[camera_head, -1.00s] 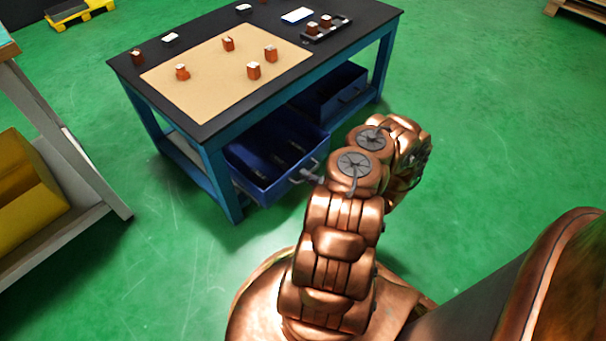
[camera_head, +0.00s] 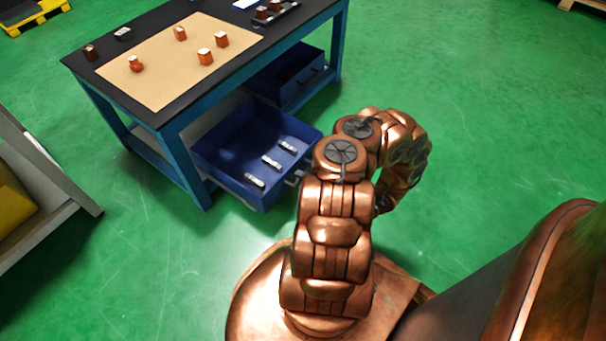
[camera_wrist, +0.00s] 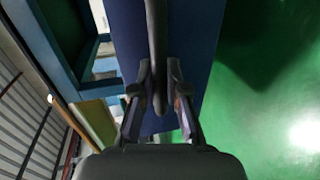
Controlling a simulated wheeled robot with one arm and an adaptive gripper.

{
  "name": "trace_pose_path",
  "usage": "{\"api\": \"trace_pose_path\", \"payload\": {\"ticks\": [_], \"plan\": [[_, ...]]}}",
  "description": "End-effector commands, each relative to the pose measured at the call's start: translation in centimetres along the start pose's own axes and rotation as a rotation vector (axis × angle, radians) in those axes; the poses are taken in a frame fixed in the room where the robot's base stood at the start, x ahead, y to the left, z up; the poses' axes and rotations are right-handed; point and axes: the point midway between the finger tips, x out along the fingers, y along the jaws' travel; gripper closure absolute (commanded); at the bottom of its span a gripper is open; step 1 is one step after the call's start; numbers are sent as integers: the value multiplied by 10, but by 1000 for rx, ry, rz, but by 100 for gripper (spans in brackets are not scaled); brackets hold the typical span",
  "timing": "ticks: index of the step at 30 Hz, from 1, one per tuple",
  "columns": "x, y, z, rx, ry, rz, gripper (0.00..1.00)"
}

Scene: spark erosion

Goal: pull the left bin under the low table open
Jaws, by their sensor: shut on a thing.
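The low table (camera_head: 97,84) has a black top and blue legs. The left bin (camera_head: 231,186), blue, is under it and stands well out past the table's front edge. Several small metal parts (camera_head: 271,162) lie on its floor. Its handle (camera_head: 295,178) is partly hidden behind my arm in the head view. In the wrist view my gripper (camera_wrist: 160,95) has its fingers on both sides of the grey handle bar (camera_wrist: 157,40), shut on it, with the blue bin front (camera_wrist: 205,35) behind. My gripper is hidden by the arm in the head view.
A second blue bin (camera_head: 309,77) sits under the table to the right, pushed in. Several copper-coloured parts (camera_head: 205,57) stand on a tan mat (camera_head: 165,88) on top. A grey rack (camera_head: 60,185) with a yellow bin stands at left. Green floor at right is clear.

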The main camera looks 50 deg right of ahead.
Motion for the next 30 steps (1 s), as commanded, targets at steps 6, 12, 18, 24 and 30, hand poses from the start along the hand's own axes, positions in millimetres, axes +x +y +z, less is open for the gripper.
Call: {"api": "trace_pose_path", "payload": {"ticks": [6,12,18,24,30], "plan": [[0,0,2,-3,-3,-1,100],[0,0,2,-3,-2,-1,77],[0,0,1,-2,-2,-1,61],[-1,0,1,-1,-3,0,61],[-10,0,2,-1,-6,1,61]]}}
